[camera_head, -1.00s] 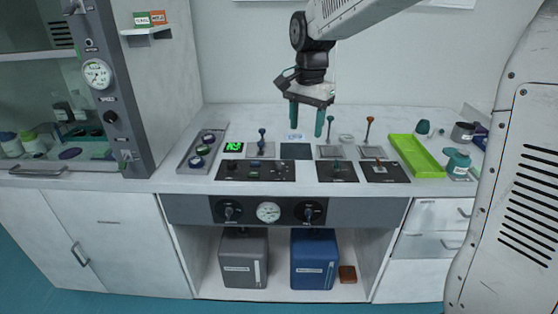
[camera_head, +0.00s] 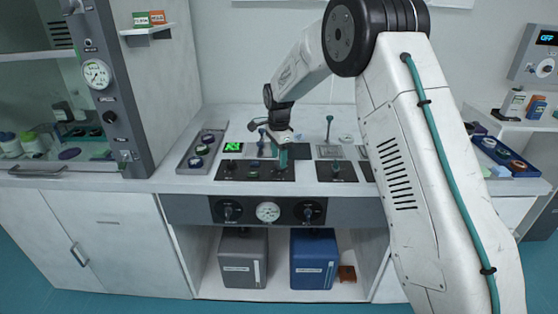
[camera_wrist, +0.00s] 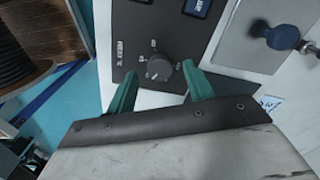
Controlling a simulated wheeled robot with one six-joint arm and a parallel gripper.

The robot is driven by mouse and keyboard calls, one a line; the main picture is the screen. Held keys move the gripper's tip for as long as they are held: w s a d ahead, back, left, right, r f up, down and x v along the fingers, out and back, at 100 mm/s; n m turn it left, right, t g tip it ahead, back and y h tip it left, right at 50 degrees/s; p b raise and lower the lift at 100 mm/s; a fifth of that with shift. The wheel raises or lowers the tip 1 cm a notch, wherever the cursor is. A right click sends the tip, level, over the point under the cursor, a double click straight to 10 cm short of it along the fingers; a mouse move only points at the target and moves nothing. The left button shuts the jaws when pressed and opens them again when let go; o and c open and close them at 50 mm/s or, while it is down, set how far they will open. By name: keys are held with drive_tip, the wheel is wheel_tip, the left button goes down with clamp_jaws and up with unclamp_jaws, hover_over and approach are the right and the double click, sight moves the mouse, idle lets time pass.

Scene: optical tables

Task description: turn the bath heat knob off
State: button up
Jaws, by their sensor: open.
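A dark knob (camera_wrist: 158,71) with a pale pointer mark sits on a black control panel (camera_wrist: 128,28) in the wrist view. Small white lettering surrounds it, too blurred to read surely. My gripper (camera_wrist: 159,77) is open, with one green finger on each side of the knob; I cannot tell whether either touches it. In the head view my gripper (camera_head: 282,158) is over the right end of the black panel (camera_head: 228,173) on the bench, and its fingers hide the knob there.
A blue ball-topped lever (camera_wrist: 285,38) stands beside the panel in the wrist view. Another black panel (camera_head: 323,172) is to the right. A gauge (camera_head: 268,212) is on the bench front.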

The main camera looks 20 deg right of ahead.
drive_tip(key=shift+f, duration=0.85)
drive_tip(key=c, duration=1)
drive_tip(key=shift+n, duration=0.3)
